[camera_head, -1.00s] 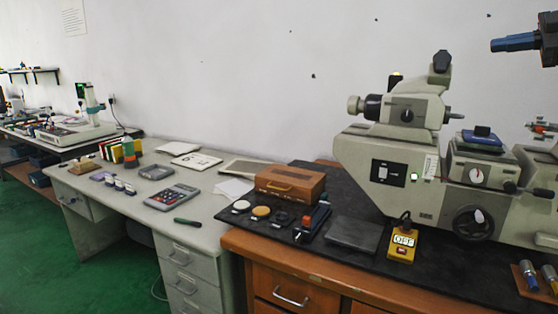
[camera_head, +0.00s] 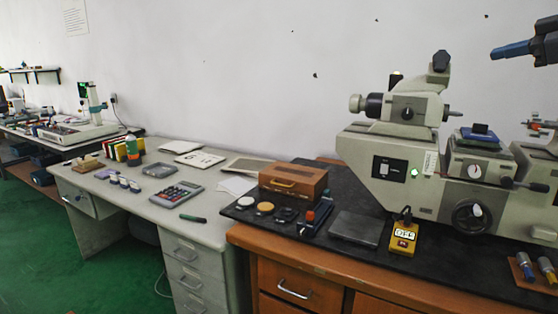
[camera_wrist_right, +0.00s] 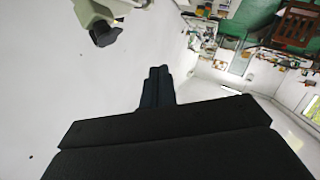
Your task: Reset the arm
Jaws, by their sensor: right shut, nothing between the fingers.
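My right gripper (camera_head: 512,50) is at the top right of the head view, raised in front of the white wall and above the right end of the measuring machine. Its dark blue fingers point left and lie together, with nothing between them. The right wrist view also shows the closed fingers (camera_wrist_right: 157,84), pointing away from the dark gripper body, with the pale wall around them. My left gripper is in neither view.
A large grey measuring machine (camera_head: 405,172) stands on a black-topped wooden bench at right. A wooden box (camera_head: 293,184), a yellow display unit (camera_head: 404,238) and several rings lie there. The air around the gripper is free.

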